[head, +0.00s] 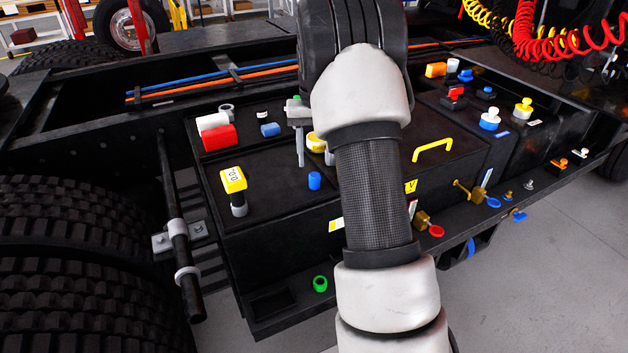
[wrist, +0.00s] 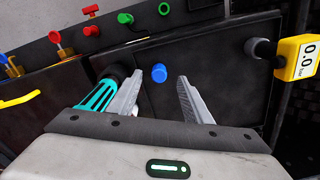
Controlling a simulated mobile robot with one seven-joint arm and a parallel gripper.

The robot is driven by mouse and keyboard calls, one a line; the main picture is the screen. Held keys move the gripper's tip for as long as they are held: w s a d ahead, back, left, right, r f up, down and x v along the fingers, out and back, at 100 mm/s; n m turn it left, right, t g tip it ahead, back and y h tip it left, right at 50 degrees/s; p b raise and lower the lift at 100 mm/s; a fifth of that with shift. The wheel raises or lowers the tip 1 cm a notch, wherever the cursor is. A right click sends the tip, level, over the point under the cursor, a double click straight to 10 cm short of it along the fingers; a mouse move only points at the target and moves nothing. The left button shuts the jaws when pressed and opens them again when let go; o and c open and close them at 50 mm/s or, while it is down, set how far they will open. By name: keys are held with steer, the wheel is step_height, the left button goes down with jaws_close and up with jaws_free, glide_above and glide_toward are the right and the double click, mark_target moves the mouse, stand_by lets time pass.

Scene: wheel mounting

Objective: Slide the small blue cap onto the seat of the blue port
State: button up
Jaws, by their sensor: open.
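The small blue cap (head: 314,181) stands on the dark box top, left of my arm in the head view. In the wrist view the blue cap (wrist: 159,72) shows in the gap between my fingertips, untouched. My gripper (head: 315,163) is open and empty, pointing down close to the cap; its two fingers also show in the wrist view (wrist: 160,84). Several blue fittings are in view, such as a blue lid-like piece (head: 492,202) on the front ledge and a blue block (head: 270,129). I cannot tell which is the blue port.
A yellow handle (head: 433,149) rises right of my arm. A teal ribbed piece (wrist: 98,96) lies beside my left finger in the wrist view. My arm hides the middle.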

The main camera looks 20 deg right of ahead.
mark_target(315, 176)
steer(key=shift+w+d+f, duration=0.1)
steer(key=shift+w+f, duration=0.05)
steer(key=shift+f, duration=1.15)
steer(key=shift+w+f, duration=0.15)
steer(key=shift+f, duration=1.15)
steer(key=shift+w+d+f, duration=0.1)
steer(key=shift+w+f, duration=0.05)
steer(key=shift+f, duration=1.15)
steer(key=c, duration=1.1)
step_height(315, 176, up, 10)
steer(key=shift+r, duration=0.1)
